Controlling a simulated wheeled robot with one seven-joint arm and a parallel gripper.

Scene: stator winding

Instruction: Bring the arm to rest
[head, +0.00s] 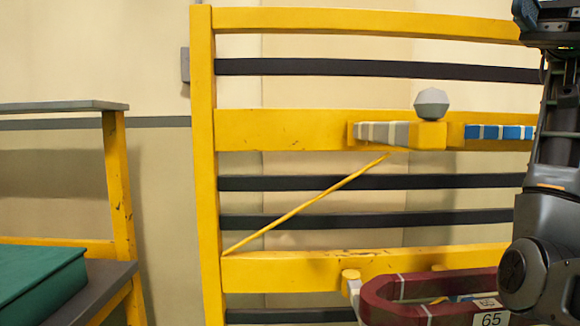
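My arm shows along the right edge of the head view, a dark jointed column running from the top right corner down to the lower right. Its end and the gripper's fingers are not visible, so I cannot see whether the gripper holds anything. A dark red U-shaped coil (378,299) with light bands and a white label reading 65 is at the lower right, partly hidden behind my arm and cut by the bottom edge.
A yellow rack (206,160) with dark crossbars (370,68) fills the middle and right. A grey faceted knob (431,103) sits on a yellow arm with white-banded and blue-banded pieces. At left stands a bench (117,190) with a green box (40,275).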

